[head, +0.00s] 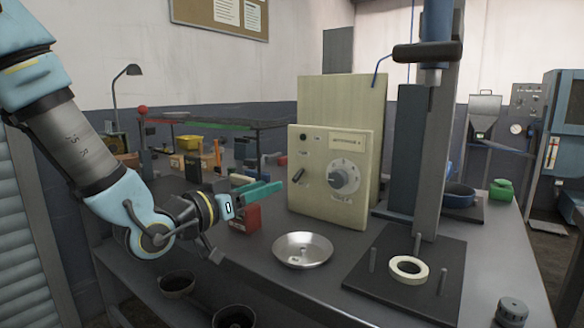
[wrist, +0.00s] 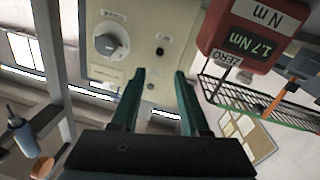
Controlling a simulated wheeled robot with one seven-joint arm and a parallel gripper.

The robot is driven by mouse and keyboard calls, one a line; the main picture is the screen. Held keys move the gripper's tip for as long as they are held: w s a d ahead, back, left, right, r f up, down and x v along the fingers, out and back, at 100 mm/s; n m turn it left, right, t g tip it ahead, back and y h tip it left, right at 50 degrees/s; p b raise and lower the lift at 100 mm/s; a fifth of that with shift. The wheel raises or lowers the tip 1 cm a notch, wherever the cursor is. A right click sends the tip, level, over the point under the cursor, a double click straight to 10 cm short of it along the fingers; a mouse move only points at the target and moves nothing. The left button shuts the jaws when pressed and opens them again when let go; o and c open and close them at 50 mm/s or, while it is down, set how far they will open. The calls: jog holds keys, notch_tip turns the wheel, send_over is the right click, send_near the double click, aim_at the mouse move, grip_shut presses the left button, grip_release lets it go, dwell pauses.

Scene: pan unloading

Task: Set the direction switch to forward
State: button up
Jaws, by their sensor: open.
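The cream control box (head: 300,205) stands upright on the bench in the head view. A dark lever (head: 298,175), likely the direction switch, sits on the left of its face and looks tilted; its labels are too small to read. My gripper (head: 274,188) has teal fingers pointing at the box from the left, near the lever. In the wrist view, which is upside down, the fingers (wrist: 160,76) are apart with nothing between them.
A large dial (head: 345,177) is right of the lever, also in the wrist view (wrist: 107,44). A red torque display (head: 245,218) stands close below my gripper. A metal dish (head: 302,250) lies in front of the box. A press (head: 420,150) stands to the right.

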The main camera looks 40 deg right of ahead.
aim_at(299, 175)
jog(key=d, duration=0.3)
jog(key=d+p, duration=0.1)
jog(key=d, duration=0.1)
jog(key=w+d, duration=0.1)
jog(key=d, duration=0.2)
jog(key=shift+w+d+f+p, duration=0.1)
jog(key=shift+d+f+p, duration=0.15)
jog(key=shift+d+p, duration=0.15)
grip_shut()
